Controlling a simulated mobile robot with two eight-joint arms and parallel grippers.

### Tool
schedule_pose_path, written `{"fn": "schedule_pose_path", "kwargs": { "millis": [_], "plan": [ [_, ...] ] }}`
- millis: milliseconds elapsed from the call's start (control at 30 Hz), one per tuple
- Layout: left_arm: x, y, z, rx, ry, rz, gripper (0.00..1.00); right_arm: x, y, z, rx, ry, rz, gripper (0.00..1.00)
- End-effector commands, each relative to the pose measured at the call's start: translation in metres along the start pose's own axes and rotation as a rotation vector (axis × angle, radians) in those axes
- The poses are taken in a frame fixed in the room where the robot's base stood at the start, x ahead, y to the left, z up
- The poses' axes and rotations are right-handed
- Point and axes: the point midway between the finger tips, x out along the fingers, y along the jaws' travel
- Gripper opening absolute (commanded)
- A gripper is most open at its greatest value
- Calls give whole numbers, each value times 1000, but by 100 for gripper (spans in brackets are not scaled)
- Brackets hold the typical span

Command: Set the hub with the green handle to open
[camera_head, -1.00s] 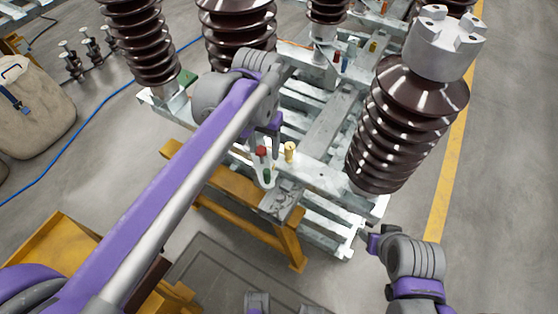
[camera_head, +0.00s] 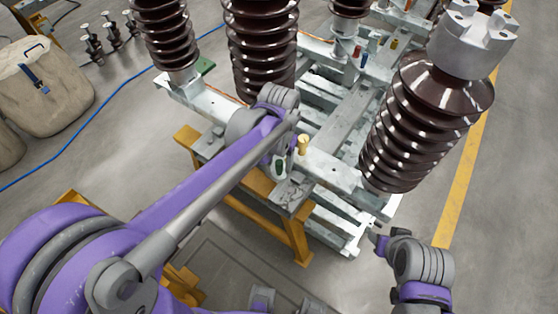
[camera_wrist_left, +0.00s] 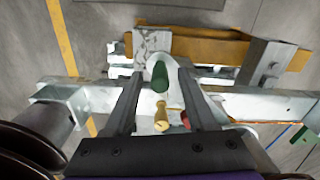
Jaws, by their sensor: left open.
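The green handle (camera_head: 278,168) shows low beside my left arm's end in the head view, on a pale plate of the metal frame. In the left wrist view the green handle (camera_wrist_left: 160,79) lies between the two fingers of my left gripper (camera_wrist_left: 160,73), which is open with a gap on each side. A brass-yellow knob (camera_wrist_left: 161,118) and a red handle (camera_wrist_left: 186,118) sit close behind it; the brass knob (camera_head: 303,144) also shows in the head view. My right gripper (camera_head: 377,243) is at the lower right, away from the frame; its jaws are unclear.
Tall brown ribbed insulators (camera_head: 425,120) stand on the grey metal frame (camera_head: 333,172), close to my left arm. A yellow support (camera_head: 262,212) lies below. More small coloured handles (camera_head: 356,52) sit farther back. Open floor lies to the right.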

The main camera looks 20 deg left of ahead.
Motion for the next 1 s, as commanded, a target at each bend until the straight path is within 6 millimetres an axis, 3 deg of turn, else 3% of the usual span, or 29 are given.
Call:
{"fn": "schedule_pose_path", "kwargs": {
  "millis": [100,400,1000],
  "plan": [
    [0,0,0,0,0,0,54,0,0,0,0,0,0,50],
    [0,0,0,0,0,0,0,0,0,0,0,0,0,50],
    [0,0,0,0,0,0,0,0,0,0,0,0,0,50]
  ]
}}
